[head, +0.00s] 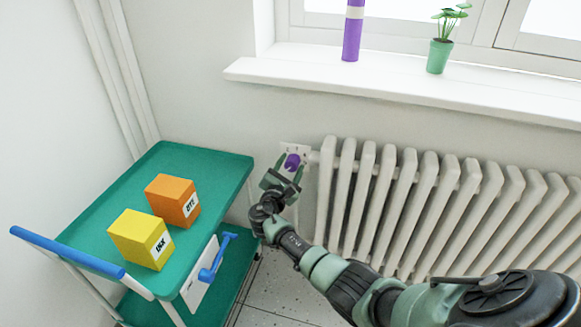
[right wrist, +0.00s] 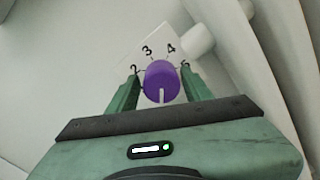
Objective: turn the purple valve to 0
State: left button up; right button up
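The purple valve (head: 291,161) is a round knob on a white plate (right wrist: 128,52) on the wall, at the left end of the radiator. In the right wrist view the valve (right wrist: 161,84) has a white pointer line directed down in the picture, toward my gripper's body. The digits 2, 3 and 4 show around its far side, with part of another at the right; the near side of the dial is hidden. My right gripper (head: 288,174) is open, with its fingers (right wrist: 158,92) on either side of the valve and gaps showing beside it. My left gripper is not in view.
A white radiator (head: 430,200) runs right of the valve under a windowsill (head: 400,85) with a purple-and-white cylinder (head: 352,35) and potted plant (head: 438,52). A green cart (head: 120,195) with orange (head: 172,200) and yellow (head: 141,239) boxes stands left.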

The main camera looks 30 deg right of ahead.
jog(key=shift+o, duration=0.2)
jog(key=shift+s+a, duration=0.2)
jog(key=shift+a, duration=0.1)
pick_arm(q)
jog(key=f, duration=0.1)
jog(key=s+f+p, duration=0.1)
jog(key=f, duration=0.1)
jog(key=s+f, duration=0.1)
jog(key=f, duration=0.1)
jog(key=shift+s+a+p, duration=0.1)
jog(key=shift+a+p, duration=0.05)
jog(key=shift+p, duration=0.15)
pick_arm(e)
jog(key=v, duration=0.7)
